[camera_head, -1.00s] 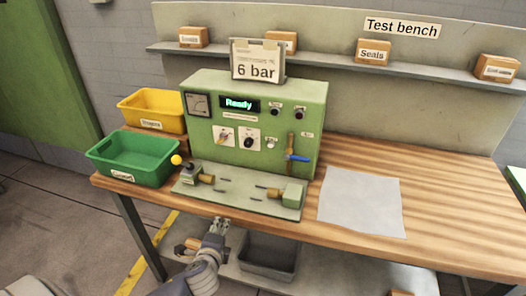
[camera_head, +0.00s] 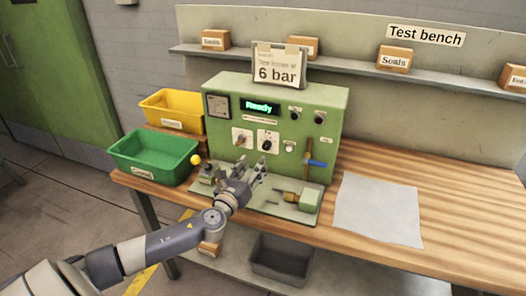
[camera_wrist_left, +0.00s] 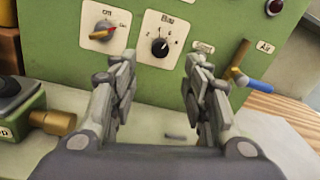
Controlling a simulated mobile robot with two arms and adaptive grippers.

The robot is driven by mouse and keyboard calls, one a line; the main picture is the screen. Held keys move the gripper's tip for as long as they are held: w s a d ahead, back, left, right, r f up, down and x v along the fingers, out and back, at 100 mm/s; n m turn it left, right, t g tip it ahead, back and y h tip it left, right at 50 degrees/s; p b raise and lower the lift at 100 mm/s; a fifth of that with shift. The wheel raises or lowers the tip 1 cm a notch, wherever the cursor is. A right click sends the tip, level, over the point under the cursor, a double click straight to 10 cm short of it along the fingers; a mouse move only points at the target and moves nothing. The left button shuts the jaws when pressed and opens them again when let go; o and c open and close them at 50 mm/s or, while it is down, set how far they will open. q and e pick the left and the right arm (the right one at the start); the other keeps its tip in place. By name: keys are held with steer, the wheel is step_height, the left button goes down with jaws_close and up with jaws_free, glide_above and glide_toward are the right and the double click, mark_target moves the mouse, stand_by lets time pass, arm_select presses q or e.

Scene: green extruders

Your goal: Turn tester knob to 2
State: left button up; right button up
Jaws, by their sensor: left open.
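The green tester (camera_head: 275,125) stands on the bench with its display reading "Ready". Its black knob (camera_head: 267,141) sits on a white plate marked "Bar" with numbers; in the left wrist view the knob (camera_wrist_left: 160,47) has a white pointer line, whose exact number I cannot tell. My left gripper (camera_head: 240,165) is in front of the panel, below the knobs. In the left wrist view its fingers (camera_wrist_left: 155,75) are spread, empty, with the black knob beyond and between them. My right gripper is out of view.
A blue-handled valve (camera_head: 314,162) is on the panel's right. Green (camera_head: 152,155) and yellow bins (camera_head: 172,108) are at left. A grey sheet (camera_head: 378,210) lies right, with bare bench beyond.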

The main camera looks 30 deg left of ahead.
mark_target(265, 148)
arm_select(q)
steer(key=w, duration=0.3)
steer(key=w+a, duration=0.1)
steer(key=w, duration=0.4)
steer(key=shift+w+a, duration=0.3)
steer(key=shift+w, duration=0.1)
steer(key=shift+c, duration=0.5)
jaws_close()
